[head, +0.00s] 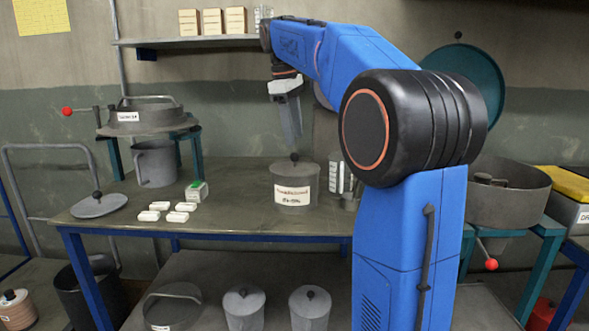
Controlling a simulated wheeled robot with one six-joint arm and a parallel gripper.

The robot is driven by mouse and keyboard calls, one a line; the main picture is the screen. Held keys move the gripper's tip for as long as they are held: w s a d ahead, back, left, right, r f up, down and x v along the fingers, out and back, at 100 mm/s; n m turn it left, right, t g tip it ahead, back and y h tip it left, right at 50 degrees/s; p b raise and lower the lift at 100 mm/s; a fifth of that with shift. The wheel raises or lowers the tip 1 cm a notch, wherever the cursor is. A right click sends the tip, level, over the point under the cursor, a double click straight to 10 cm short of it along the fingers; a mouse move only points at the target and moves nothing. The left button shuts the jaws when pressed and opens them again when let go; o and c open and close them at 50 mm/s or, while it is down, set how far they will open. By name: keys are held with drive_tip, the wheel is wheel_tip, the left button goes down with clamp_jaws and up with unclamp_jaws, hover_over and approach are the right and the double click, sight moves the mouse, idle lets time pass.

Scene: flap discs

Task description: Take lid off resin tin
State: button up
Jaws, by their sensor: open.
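A grey tin (293,197) with a white label stands on the table; its print is too blurred to read surely, so I take it as the resin tin. Its grey lid (276,168) sits on top, with a dark round knob (294,157) in the middle. My gripper (292,142) points down just above the knob, open and empty. The fingers overlap each other in this view, and I cannot tell the exact gap to the knob.
A loose grey lid (99,206) lies at the table's left. White blocks (163,206) and a green-and-white box (196,191) lie left of the tin. A grey jug (155,163) stands behind.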

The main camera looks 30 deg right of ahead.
sight(295, 162)
wheel_tip(295, 162, down, 5)
drive_tip(key=shift+r, duration=0.1)
drive_tip(key=shift+f, duration=0.6)
drive_tip(key=shift+c, duration=0.5)
clamp_jaws()
